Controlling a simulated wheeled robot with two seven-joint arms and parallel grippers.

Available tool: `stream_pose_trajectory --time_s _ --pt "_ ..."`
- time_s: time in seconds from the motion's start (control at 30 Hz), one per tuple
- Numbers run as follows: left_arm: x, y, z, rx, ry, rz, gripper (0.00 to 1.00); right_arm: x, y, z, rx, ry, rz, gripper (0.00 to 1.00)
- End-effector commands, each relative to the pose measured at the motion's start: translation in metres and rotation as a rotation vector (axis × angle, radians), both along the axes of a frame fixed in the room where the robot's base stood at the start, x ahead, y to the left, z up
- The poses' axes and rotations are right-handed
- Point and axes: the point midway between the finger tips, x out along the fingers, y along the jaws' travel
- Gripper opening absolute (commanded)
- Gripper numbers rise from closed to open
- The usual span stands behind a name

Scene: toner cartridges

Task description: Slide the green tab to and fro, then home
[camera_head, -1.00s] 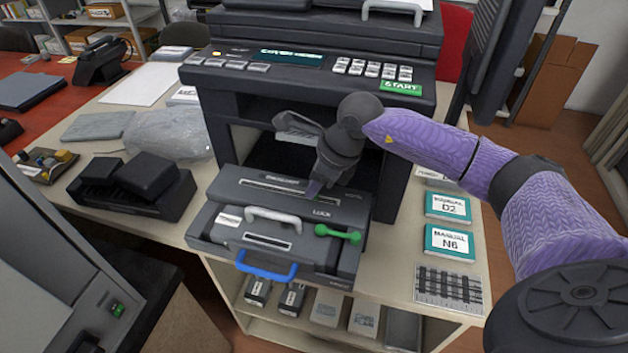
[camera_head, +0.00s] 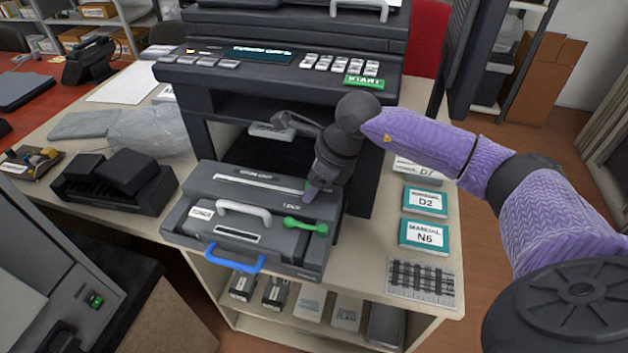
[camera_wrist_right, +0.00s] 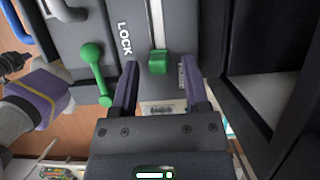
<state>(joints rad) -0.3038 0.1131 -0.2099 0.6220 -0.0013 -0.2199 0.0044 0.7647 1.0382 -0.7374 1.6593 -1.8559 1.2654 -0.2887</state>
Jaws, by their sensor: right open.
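The green tab (camera_wrist_right: 158,62) sits at the end of a pale slot in the dark grey cartridge unit (camera_head: 190,222). My right gripper (camera_wrist_right: 160,66) is open, its two purple fingers on either side of the tab, with gaps visible. In the head view my right gripper (camera_head: 309,192) is low over the slot's right end and mostly hides the tab. A larger green lever (camera_head: 305,225) is beside the LOCK label; it also shows in the right wrist view (camera_wrist_right: 96,72).
The printer's open bay (camera_head: 262,160) is right behind the unit. A white handle (camera_head: 245,210) and a blue handle (camera_head: 235,262) are at its front. Manuals (camera_head: 424,235) lie to the right; a black holder (camera_head: 115,190) stands to the left.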

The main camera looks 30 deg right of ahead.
Motion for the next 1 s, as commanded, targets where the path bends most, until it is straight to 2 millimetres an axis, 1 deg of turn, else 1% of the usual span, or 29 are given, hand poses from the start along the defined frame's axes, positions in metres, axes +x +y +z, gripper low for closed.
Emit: stream_pose_trajectory --time_s 0.07,0.17,0.3,0.4,0.5,0.63,1.0 --pt "-0.001 0.0 0.0 0.0 0.002 0.0 0.0 0.0 0.0 0.001 0.001 -0.001 0.0 0.59" --pt "-0.002 0.0 0.004 0.0 0.003 0.0 0.0 -0.003 -0.003 0.012 0.001 -0.003 -0.001 0.59" --pt "-0.001 -0.001 0.014 -0.001 -0.001 0.001 0.0 -0.013 -0.012 0.047 -0.002 -0.005 -0.002 0.59" --pt "0.0 -0.004 0.019 -0.007 -0.006 0.001 0.0 -0.02 -0.018 0.069 -0.002 -0.004 -0.002 0.59" --pt "0.001 -0.005 0.021 -0.009 -0.007 0.001 0.0 -0.025 -0.023 0.084 -0.001 -0.002 -0.002 0.59" --pt "0.001 -0.006 0.022 -0.01 -0.008 0.001 0.0 -0.029 -0.025 0.092 0.0 0.0 -0.001 0.59" --pt "0.004 -0.006 0.021 -0.01 -0.013 0.0 0.0 -0.029 -0.025 0.092 0.0 0.0 -0.001 0.59"
